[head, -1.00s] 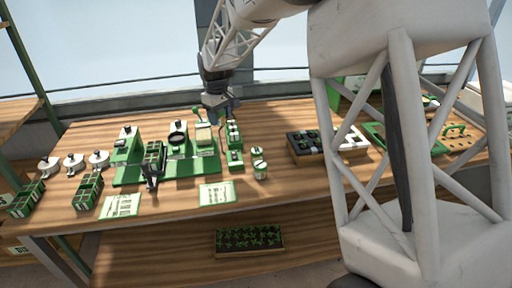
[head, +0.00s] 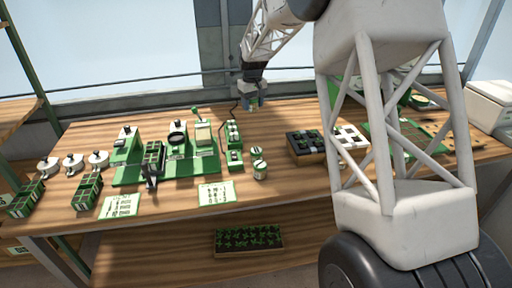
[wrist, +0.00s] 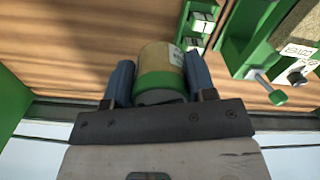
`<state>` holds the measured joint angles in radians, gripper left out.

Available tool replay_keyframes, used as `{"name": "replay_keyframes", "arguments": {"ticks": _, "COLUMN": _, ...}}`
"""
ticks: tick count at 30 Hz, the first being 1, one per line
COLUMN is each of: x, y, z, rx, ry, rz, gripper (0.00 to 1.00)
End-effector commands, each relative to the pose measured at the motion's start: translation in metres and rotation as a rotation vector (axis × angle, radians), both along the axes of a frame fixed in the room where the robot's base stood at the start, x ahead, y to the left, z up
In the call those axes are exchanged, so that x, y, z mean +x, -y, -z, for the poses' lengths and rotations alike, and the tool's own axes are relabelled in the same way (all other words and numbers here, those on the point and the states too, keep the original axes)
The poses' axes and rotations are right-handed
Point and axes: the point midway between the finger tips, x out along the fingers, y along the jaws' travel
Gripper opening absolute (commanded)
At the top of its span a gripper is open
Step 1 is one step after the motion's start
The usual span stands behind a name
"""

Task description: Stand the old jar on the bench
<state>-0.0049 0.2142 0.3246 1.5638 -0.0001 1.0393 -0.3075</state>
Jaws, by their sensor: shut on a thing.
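My gripper (head: 252,98) is at the back of the wooden bench (head: 310,205), just right of the green machine (head: 190,165). In the wrist view my gripper (wrist: 160,85) is shut on a jar (wrist: 158,62) with a tan label and a green band, one finger on each side. In the head view only a small green part of this jar (head: 252,105) shows below the fingers. Wood lies beyond it in the wrist view. I cannot tell if the jar touches the bench. A second jar (head: 260,172), white and green, stands near the front of the bench.
Green levers and counter boxes (head: 233,135) are close to the left of my gripper. A dark cell tray (head: 304,150) lies to the right. Printed cards (head: 215,193) lie in front.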

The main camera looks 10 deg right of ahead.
Motion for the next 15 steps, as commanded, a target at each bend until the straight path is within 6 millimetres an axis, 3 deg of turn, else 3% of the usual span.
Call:
{"name": "replay_keyframes", "arguments": {"ticks": 8, "x": 0.003, "y": 0.008, "z": 0.011, "rx": 0.000, "ry": 0.000, "rz": -0.150, "gripper": 0.22}}
{"name": "replay_keyframes", "arguments": {"ticks": 15, "x": 0.003, "y": 0.011, "z": 0.026, "rx": 0.000, "ry": 0.000, "rz": -0.388, "gripper": 0.22}}
